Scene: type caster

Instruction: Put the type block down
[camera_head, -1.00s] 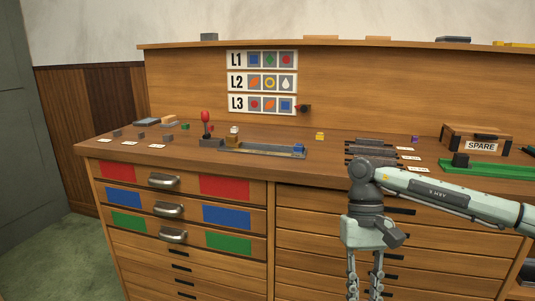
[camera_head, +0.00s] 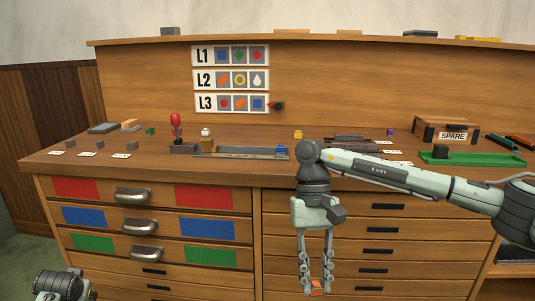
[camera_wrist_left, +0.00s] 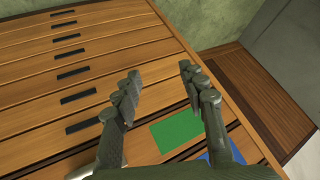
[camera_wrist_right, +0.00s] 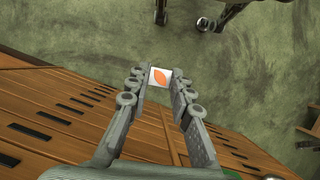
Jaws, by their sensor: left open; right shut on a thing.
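The type block (camera_wrist_right: 160,77) is held between the fingertips of my right gripper (camera_wrist_right: 160,84); its visible face is white with an orange leaf shape. In the head view the block (camera_head: 316,288) shows orange at the tips of my right gripper (camera_head: 316,284), which points down in front of the drawers, below the worktop. My left gripper (camera_wrist_left: 158,82) is open and empty in the left wrist view, in front of the drawer fronts, near a green panel. In the head view only part of my left arm shows at the bottom left.
The worktop (camera_head: 330,171) holds a long grey tray (camera_head: 240,154), a red-knobbed lever (camera_head: 176,125), dark racks (camera_head: 350,145), a green tray (camera_head: 480,158) and a SPARE box (camera_head: 445,131). Small grey blocks and white cards lie at its left. Drawer handles (camera_head: 133,196) stick out in front.

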